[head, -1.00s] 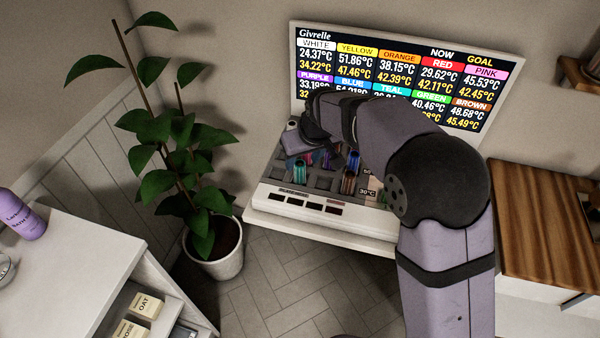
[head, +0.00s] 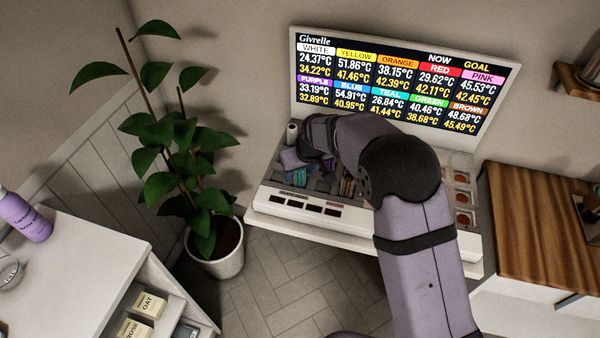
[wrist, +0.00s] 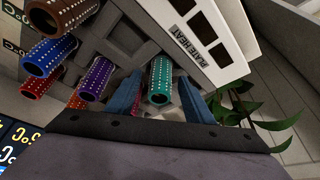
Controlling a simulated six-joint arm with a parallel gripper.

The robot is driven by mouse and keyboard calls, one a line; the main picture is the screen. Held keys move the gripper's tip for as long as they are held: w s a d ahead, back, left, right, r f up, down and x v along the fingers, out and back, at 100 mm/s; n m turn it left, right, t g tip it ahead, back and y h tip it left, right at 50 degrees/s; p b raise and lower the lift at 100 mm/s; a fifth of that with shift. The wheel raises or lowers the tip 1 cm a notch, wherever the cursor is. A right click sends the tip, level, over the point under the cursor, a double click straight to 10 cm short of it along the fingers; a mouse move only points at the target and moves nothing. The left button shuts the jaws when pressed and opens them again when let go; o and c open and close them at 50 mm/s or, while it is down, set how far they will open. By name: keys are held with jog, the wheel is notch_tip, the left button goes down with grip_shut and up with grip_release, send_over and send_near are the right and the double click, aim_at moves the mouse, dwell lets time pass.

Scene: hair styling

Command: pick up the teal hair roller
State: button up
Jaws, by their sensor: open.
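The teal hair roller (wrist: 160,82), a studded tube with an open end, stands in the wrist view in the grey tray of the heater. My gripper (wrist: 160,100) is open, its two blue fingers on either side of the roller with gaps showing. I cannot tell how deep the fingers reach. In the head view my gripper is over the left part of the heater (head: 335,216), and my arm hides much of the tray.
Purple (wrist: 97,78), blue (wrist: 48,55), brown (wrist: 60,14) and red (wrist: 35,84) rollers stand to the left in the wrist view. A screen (head: 400,85) rises behind the heater. A potted plant (head: 215,250) stands to the left.

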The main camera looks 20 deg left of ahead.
jog(key=shift+f, duration=0.1)
jog(key=c, duration=1.1)
jog(key=shift+c, duration=0.2)
notch_tip(320, 180, up, 10)
jog(key=shift+r+b, duration=0.1)
jog(key=shift+b, duration=0.95)
